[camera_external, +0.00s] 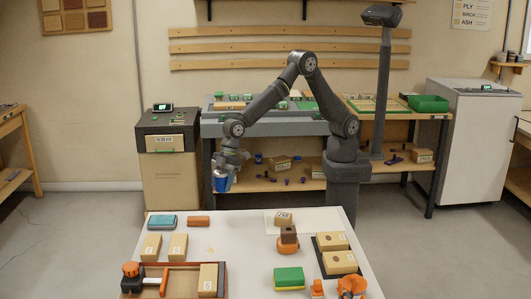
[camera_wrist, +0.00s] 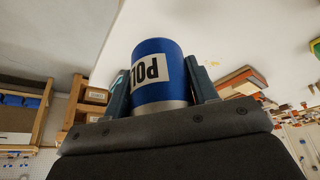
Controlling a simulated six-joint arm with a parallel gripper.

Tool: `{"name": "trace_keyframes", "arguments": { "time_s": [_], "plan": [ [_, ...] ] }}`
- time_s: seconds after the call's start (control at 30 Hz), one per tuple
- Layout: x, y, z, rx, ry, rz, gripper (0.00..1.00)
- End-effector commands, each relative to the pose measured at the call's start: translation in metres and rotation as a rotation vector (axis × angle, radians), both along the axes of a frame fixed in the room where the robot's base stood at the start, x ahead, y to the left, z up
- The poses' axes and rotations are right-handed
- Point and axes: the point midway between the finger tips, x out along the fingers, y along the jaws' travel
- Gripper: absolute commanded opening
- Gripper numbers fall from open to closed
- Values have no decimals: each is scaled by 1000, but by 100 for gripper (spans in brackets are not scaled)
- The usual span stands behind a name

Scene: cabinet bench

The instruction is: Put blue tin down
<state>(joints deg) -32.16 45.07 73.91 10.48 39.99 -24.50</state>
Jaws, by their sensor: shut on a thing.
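The blue tin (camera_wrist: 152,62) has a white label with black letters and a silvery rim. In the wrist view it stands between the two fingers of my gripper (camera_wrist: 160,88), which is shut on it. In the external view the blue tin (camera_external: 221,184) hangs from my gripper (camera_external: 223,170), beyond the far left part of the white bench top (camera_external: 230,240). It looks raised and clear of the bench, though its exact height is hard to tell.
On the bench are a teal box (camera_external: 162,222), a red-brown block (camera_external: 198,221), cardboard boxes (camera_external: 178,246), a wooden tray (camera_external: 218,291), a green block (camera_external: 289,276) and an orange-based stack (camera_external: 288,240). The middle of the bench is mostly clear.

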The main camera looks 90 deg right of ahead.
Motion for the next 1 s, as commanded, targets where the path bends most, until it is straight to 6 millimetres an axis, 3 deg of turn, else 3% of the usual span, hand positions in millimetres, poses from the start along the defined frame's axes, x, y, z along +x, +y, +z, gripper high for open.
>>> {"name": "trace_keyframes", "arguments": {
  "time_s": [0.1,0.27,0.37,0.7,0.83,1.0],
  "plan": [
    [-6,-31,1,0,-1,-50,24],
    [-12,-47,-2,0,-1,-82,24],
    [-15,-37,-10,-1,-1,-84,24],
    [-25,39,-55,-1,-1,-82,24],
    [-27,57,-65,0,-1,-84,24],
    [-28,65,-73,0,-2,-86,24]
  ]
}}
